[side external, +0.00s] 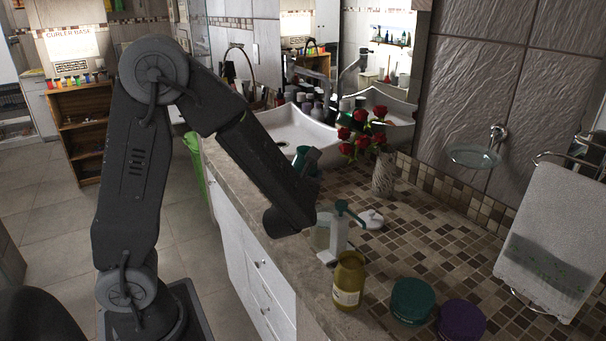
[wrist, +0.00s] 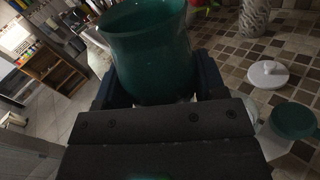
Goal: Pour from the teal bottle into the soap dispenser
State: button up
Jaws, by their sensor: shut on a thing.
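The teal bottle (wrist: 155,50) fills the upper middle of the wrist view, between the two fingers of my gripper (wrist: 158,84), which is shut on it. In the side view the teal bottle (side external: 301,153) is partly hidden behind my gripper (side external: 307,168), held above the counter's front edge near the sink. Its contents do not show. The soap dispenser (side external: 339,238) is white with a teal pump top and stands on the counter, in front and to the right of the held bottle. In the wrist view a teal top (wrist: 295,120), apparently its pump, shows at the lower right.
A white round lid (side external: 371,219) lies behind the dispenser. A vase (side external: 384,175) with red roses stands farther back. A yellow-brown bottle (side external: 348,281), a teal jar (side external: 412,300) and a purple jar (side external: 461,319) stand near the front. Tiled counter to the right is clear.

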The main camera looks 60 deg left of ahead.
jog(key=shift+s+a+f+m, duration=0.2)
jog(key=shift+f+m, duration=0.3)
jog(key=shift+f, duration=0.25)
jog(key=shift+s+a+f+m, duration=0.1)
jog(key=shift+s+f+m, duration=0.05)
jog(key=shift+f+m, duration=0.45)
dwell(0.4)
jog(key=shift+s+a+f+m, duration=0.1)
jog(key=shift+f+m, duration=0.3)
jog(key=shift+s+a+f+m, duration=0.1)
jog(key=shift+f+m, duration=0.3)
jog(key=shift+s+a+f+m, duration=0.15)
jog(key=shift+f+m, duration=0.05)
jog(key=shift+m, duration=0.5)
jog(key=m, duration=0.3)
jog(key=shift+s+a+r+m, duration=0.1)
jog(key=shift+s+a+m, duration=0.1)
jog(key=shift+m, duration=0.1)
jog(key=shift+d+r+m, duration=0.1)
jog(key=shift+r+m, duration=0.25)
jog(key=shift+m, duration=0.7)
jog(key=shift+r+m, duration=0.3)
jog(key=shift+m, duration=0.75)
